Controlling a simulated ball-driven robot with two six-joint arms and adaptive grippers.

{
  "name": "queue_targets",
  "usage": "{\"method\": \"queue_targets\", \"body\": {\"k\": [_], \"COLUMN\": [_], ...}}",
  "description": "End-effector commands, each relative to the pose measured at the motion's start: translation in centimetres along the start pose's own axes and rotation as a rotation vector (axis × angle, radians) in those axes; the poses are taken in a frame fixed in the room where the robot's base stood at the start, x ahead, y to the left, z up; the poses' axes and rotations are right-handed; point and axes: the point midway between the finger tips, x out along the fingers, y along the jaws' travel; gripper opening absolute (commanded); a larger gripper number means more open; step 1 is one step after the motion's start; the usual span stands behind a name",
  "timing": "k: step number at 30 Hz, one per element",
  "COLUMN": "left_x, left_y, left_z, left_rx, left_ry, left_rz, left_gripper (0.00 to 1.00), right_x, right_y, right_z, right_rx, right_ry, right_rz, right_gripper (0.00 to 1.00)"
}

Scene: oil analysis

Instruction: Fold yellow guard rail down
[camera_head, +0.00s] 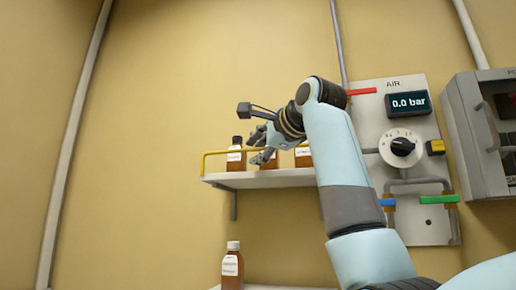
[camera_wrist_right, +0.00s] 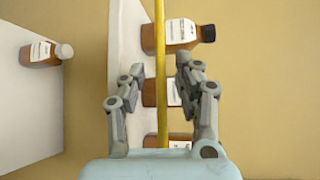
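The yellow guard rail (camera_head: 222,152) runs along the front of the upper wall shelf (camera_head: 222,177), raised above its board in front of the bottles. In the right wrist view the rail (camera_wrist_right: 160,60) runs upright through the picture, between my right gripper's fingers. My right gripper (camera_head: 262,152) is at the rail in the head view, partly covering it. In the wrist view my right gripper (camera_wrist_right: 162,68) is open, with a finger on each side of the rail and gaps visible; whether it touches the rail I cannot tell. My left gripper is not in view.
Brown bottles with white labels, including this one (camera_head: 235,158), stand on the upper shelf. Another bottle (camera_head: 232,268) stands on a lower shelf. An air panel (camera_head: 425,225) with dial and valves is to the right, beside a grey box (camera_head: 475,140). The wall at left is free.

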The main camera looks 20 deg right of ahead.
Motion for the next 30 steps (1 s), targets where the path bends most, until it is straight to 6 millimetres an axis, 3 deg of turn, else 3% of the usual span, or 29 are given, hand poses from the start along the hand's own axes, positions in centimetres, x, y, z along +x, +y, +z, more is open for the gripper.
{"method": "queue_targets", "body": {"k": [2, 9, 20, 30], "left_x": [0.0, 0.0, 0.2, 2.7], "left_y": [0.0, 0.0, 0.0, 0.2], "left_z": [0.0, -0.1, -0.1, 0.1], "left_rx": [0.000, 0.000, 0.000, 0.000], "left_ry": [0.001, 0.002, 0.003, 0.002], "left_rz": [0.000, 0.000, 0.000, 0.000], "left_gripper": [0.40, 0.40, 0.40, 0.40], "right_x": [0.0, 0.0, 0.0, -0.5], "right_y": [0.0, 0.0, 0.2, 1.0], "right_z": [0.0, 0.0, 0.0, 0.6], "right_rx": [0.000, 0.000, -0.007, -0.113], "right_ry": [0.000, 0.000, 0.000, -0.001], "right_rz": [0.000, 0.000, -0.004, -0.108], "right_gripper": [0.30, 0.00, 0.00, 0.00]}}
